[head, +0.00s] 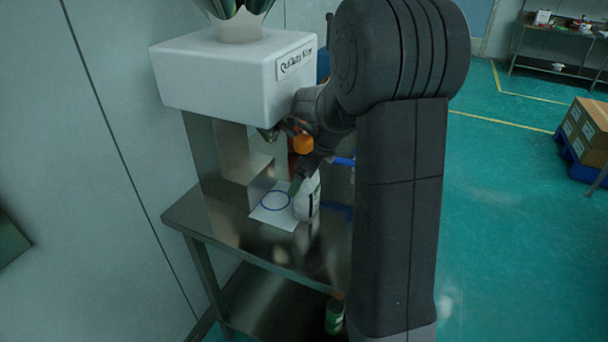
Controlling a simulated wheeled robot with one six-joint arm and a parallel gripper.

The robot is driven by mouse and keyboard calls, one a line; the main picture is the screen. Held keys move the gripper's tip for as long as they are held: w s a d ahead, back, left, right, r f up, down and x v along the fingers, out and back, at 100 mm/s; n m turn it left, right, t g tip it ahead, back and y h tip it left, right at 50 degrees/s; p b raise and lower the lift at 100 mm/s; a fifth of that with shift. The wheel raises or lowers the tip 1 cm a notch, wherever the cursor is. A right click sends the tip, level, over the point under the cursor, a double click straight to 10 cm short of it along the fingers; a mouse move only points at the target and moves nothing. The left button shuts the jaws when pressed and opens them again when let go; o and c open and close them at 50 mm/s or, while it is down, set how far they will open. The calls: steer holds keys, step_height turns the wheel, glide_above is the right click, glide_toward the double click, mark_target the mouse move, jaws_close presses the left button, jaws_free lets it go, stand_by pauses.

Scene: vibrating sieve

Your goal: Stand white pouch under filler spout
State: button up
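The white pouch (309,199) is upright, slightly tilted, at the right edge of a white sheet (262,214) with a blue ring. My gripper (304,180) reaches down over the pouch's top and appears closed on it; the far finger is hidden. I cannot tell whether the pouch's bottom touches the table. The filler (215,75) is a white box with a label on its front, above the steel table. Its spout (268,133) shows as a small dark part under the box, partly covered by my arm. The blue ring lies left of the pouch.
The steel table (235,232) has bare room in front of the sheet. A green can (334,317) stands below the tabletop. A wall is close on the left. Cardboard boxes (588,128) on a blue pallet and another bench (560,30) are far right.

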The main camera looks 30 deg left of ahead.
steer(key=shift+o, duration=0.2)
steer(key=shift+r, duration=0.3)
steer(key=w+d, duration=0.1)
steer(key=d, duration=1.1)
steer(key=shift+w+d+r+b, duration=0.25)
steer(key=shift+r+b, duration=0.15)
steer(key=shift+b, duration=0.05)
steer(key=shift+a, duration=0.1)
steer(key=a, duration=0.4)
steer(key=s+a, duration=0.1)
steer(key=a, duration=0.3)
steer(key=a+p, duration=0.1)
steer(key=a, duration=0.3)
steer(key=shift+s+a+f, duration=0.15)
steer(key=shift+s+f, duration=0.1)
steer(key=shift+s, duration=0.05)
steer(key=shift+a+f, duration=0.1)
steer(key=shift+f, duration=0.2)
steer(key=shift+w+d+r, duration=0.15)
steer(key=shift+d+r, duration=0.5)
steer(key=shift+r, duration=0.1)
steer(key=shift+d, duration=0.4)
